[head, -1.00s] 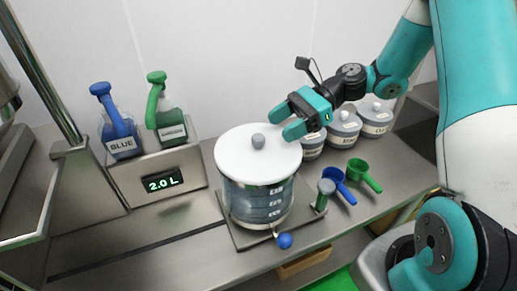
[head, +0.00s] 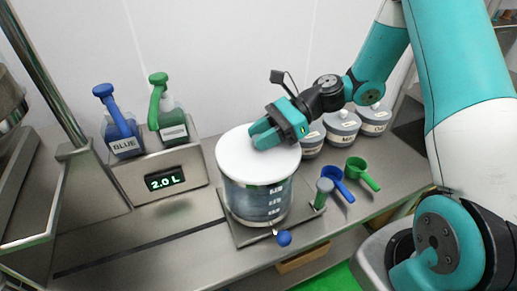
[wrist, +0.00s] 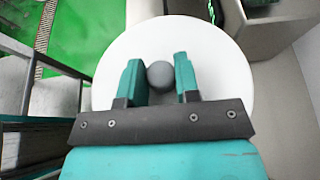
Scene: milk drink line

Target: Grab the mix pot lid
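The mix pot lid (head: 240,163) is a white disc with a grey round knob, and it lies on the clear mix pot (head: 257,203). The lid also fills the middle of the wrist view (wrist: 120,50). My gripper (head: 257,139) is over the lid, its fingers pointing down to the left. In the wrist view the grey knob (wrist: 160,75) sits between the two teal fingers, with a small gap on each side. The fingers are open. In the head view my gripper hides the knob.
Blue and green pump bottles (head: 122,135) stand behind a 2.0 L display (head: 166,181) at the left. Several lidded jars (head: 341,127) stand behind the pot at the right. Blue and green scoops (head: 362,172) lie right of the pot. A blue-knobbed tap (head: 283,239) is at the pot's front.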

